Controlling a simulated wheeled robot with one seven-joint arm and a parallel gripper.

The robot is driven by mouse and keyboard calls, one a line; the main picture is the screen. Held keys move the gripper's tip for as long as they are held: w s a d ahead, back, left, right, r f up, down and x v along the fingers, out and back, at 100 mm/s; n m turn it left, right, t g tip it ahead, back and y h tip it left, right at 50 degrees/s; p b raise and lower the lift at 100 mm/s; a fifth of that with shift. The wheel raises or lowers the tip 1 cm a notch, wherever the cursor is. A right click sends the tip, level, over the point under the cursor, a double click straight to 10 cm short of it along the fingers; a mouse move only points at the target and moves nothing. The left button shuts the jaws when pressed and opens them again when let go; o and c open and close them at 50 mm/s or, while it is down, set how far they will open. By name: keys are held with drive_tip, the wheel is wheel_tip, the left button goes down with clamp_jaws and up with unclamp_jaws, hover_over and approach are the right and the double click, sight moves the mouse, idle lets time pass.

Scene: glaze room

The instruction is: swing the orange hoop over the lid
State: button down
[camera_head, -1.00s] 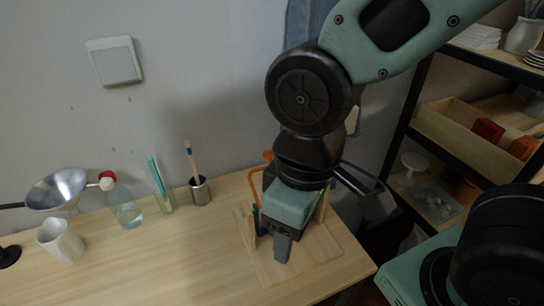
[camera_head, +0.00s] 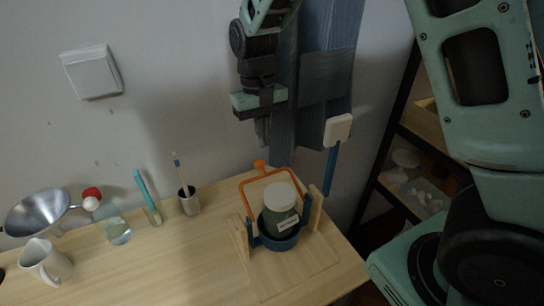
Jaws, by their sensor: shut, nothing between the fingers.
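The orange hoop (camera_head: 243,191) stands behind and to the left of a jar, with a small round orange knob at its top. It is not across the jar's pale lid (camera_head: 279,194). The greenish jar (camera_head: 283,222) with a label sits upright in a blue ring-shaped holder (camera_head: 270,243) between wooden posts on a wooden board. The hoop's lower ends are partly hidden by the jar and holder. My gripper (camera_head: 262,132) is shut and empty, above and behind the hoop, in front of the wall and hanging cloth, apart from the hoop.
A blue-handled tool with a pale head (camera_head: 338,130) hangs right of the cloth (camera_head: 325,75). Shelving stands right.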

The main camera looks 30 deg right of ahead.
drive_tip(key=s+f+p, duration=0.3)
drive_tip(key=s+f, duration=0.1)
drive_tip(key=shift+s, duration=0.3)
idle(0.5)
drive_tip(key=shift+s+r+t, duration=0.2)
drive_tip(key=shift+r+t, duration=0.1)
drive_tip(key=shift+t, duration=0.1)
